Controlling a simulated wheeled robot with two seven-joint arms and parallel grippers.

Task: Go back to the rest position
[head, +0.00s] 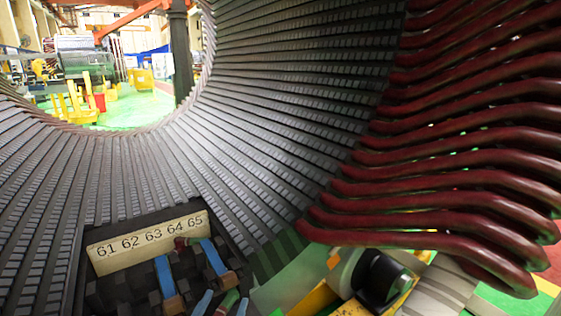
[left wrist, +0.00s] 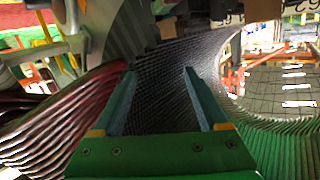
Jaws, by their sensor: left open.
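My left gripper (left wrist: 158,73) fills the lower middle of the left wrist view. Its two blue-green fingers stand apart on a green base, with nothing between them. They point toward the dark ribbed inside of the stator (left wrist: 185,60), at a distance I cannot tell. In the head view the stator (head: 270,110) curves across most of the picture, and I cannot surely pick out the left gripper there. My right gripper shows in neither view.
Dark red coil ends (head: 450,200) stick out at the right of the head view. A label strip (head: 150,240) reading 61 to 65 sits at the lower left, above several blue pieces. A black and white part (head: 375,275) is at the bottom right. Green floor lies beyond.

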